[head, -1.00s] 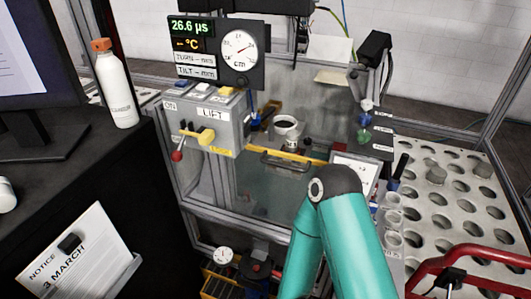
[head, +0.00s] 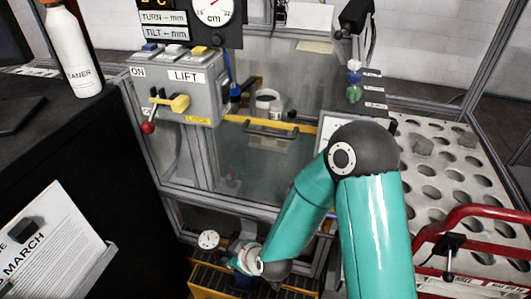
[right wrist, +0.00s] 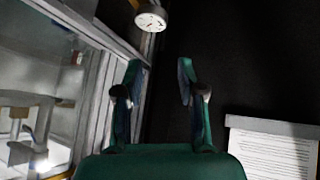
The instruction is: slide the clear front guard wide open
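The clear front guard (head: 255,170) is a see-through panel low in the machine's metal frame, under the lift box. A yellow strip runs along its top, and a dark handle (head: 270,138) sits just below the strip. It appears to cover the front opening. My right arm bends down in front of the machine. My right gripper (head: 243,260) is low, below the guard and apart from its handle, and shows only small in the head view. In the right wrist view my right gripper (right wrist: 160,70) is open, with nothing between its fingers. My left gripper is out of view.
The grey lift box (head: 180,90) has a yellow lever and red knob left of the handle. A dial gauge (head: 208,240) hangs below the guard. A dark cabinet with a bottle (head: 72,50) and notice (head: 50,245) stands left. A perforated tray (head: 440,165) and red rail (head: 480,220) are right.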

